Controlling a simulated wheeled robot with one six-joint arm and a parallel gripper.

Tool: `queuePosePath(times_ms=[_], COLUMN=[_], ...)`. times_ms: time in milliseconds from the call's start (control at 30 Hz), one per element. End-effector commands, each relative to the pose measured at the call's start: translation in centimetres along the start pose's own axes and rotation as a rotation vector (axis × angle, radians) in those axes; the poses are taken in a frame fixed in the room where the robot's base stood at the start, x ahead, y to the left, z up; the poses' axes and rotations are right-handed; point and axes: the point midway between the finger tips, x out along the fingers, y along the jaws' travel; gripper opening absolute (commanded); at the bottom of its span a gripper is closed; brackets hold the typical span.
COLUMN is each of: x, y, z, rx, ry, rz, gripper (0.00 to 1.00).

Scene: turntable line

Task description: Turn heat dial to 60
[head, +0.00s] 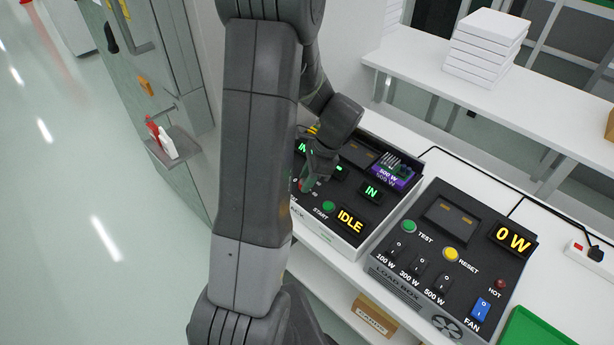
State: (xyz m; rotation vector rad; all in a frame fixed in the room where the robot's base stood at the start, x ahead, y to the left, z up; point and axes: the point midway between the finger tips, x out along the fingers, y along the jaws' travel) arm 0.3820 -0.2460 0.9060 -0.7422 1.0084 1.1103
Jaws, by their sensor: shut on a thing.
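My gripper (309,181) points down at the left part of a black control panel (335,219), in the middle of the head view. It is shut on a small knob-like thing at the panel face, with small white marks around it. I take this to be the heat dial, but the fingers and my arm hide most of it, so its setting cannot be read. A green START button (328,207) and a yellow IDLE display (350,220) are just right of the fingers. A green IN display (371,191) is lit further right.
The load box (439,262) stands to the right, with its switches, buttons and a 0 W display (513,238). A purple 500 W card (393,175) is at the panel's back. White boxes (486,43) are stacked on the shelf behind. A green tray (538,328) is at lower right.

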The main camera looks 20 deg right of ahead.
Motion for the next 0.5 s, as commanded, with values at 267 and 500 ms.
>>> queuePosePath(times_ms=[267,500], x=[-0.01,0.02], y=[0.07,0.08], z=[-0.02,-0.03], rx=[0.083,0.099], ry=[0.0,0.001], rz=[-0.034,-0.042], gripper=[0.07,0.07])
